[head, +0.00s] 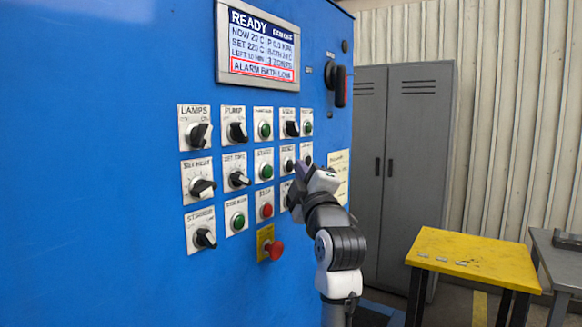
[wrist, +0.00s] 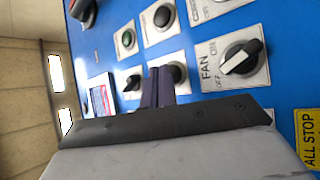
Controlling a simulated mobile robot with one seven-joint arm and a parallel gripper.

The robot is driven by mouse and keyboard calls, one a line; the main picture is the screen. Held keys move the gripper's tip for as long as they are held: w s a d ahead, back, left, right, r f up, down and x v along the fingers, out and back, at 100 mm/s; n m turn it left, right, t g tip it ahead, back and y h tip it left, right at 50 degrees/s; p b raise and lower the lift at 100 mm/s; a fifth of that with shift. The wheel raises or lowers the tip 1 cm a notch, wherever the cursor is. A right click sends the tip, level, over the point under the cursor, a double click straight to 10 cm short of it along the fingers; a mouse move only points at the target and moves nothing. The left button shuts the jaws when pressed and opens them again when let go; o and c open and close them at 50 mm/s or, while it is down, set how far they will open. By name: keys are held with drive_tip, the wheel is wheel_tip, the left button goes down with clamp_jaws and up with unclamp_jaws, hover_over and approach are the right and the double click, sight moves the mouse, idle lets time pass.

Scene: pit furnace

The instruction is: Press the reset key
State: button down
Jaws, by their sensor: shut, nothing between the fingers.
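My gripper (head: 303,172) is at the right end of the button panel, in front of the last columns of the middle and lower rows. Its dark fingers are together and empty. In the wrist view, my fingertips (wrist: 158,85) overlap a black round control (wrist: 177,74) on a white plate; I cannot tell whether they touch it. I cannot read a reset label in either view. A small black control (head: 288,164) shows just left of my gripper in the head view. My gripper partly hides the plates around it. The display (head: 258,45) reads READY, with a red-framed "ALARM BATH LOW".
The FAN switch (wrist: 241,58) is close to my gripper, with the yellow ALL STOP plate (wrist: 308,135) beyond it. The red mushroom button (head: 275,249) is below my gripper. A yellow table (head: 470,258) and grey cabinet (head: 400,165) stand right.

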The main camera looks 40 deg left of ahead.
drive_tip(key=shift+a, duration=0.4)
idle(0.8)
drive_tip(key=shift+d, duration=0.75)
drive_tip(key=d+b, duration=0.1)
drive_tip(key=d, duration=0.4)
drive_tip(key=shift+w, duration=0.15)
idle(0.9)
